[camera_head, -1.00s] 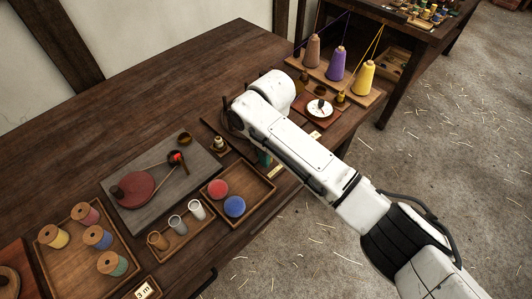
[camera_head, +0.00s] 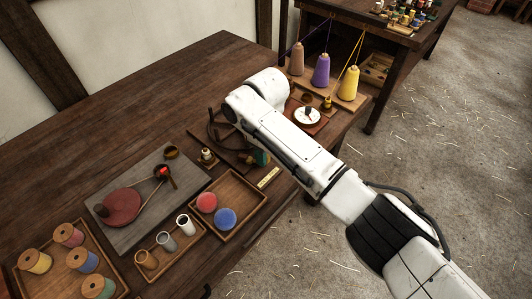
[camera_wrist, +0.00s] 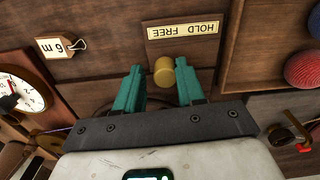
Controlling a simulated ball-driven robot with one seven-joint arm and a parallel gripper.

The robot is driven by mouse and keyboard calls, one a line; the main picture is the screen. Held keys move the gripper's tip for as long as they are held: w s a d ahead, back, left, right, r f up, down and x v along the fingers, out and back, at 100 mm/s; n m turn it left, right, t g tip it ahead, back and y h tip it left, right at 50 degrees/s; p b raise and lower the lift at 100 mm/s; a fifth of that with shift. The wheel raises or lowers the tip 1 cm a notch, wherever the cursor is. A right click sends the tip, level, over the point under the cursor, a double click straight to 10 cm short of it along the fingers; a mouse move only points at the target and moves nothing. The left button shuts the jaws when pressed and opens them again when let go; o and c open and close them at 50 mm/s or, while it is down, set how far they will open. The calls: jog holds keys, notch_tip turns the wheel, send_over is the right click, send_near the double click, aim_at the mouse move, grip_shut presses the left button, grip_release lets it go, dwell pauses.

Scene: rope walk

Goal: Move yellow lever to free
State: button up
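The knob is just below the left part of the label plate (camera_wrist: 183,30) reading HOLD FREE. The rest of the lever is hidden. In the head view a teal fingertip (camera_head: 262,158) shows beside my arm, near the label plate (camera_head: 268,177). My arm covers most of the gripper there.
A tray with a red ball (camera_head: 206,202) and a blue ball (camera_head: 225,218) lies close to the label plate. A white dial (camera_head: 306,115), cones of yarn including a yellow cone (camera_head: 348,83), and a 6 m tag (camera_wrist: 57,47) are nearby.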

jog(key=shift+s+r+p, duration=0.1)
jog(key=shift+s+p, duration=0.15)
jog(key=shift+p, duration=0.4)
notch_tip(320, 180, up, 7)
jog(key=p, duration=0.6)
jog(key=shift+p, duration=0.35)
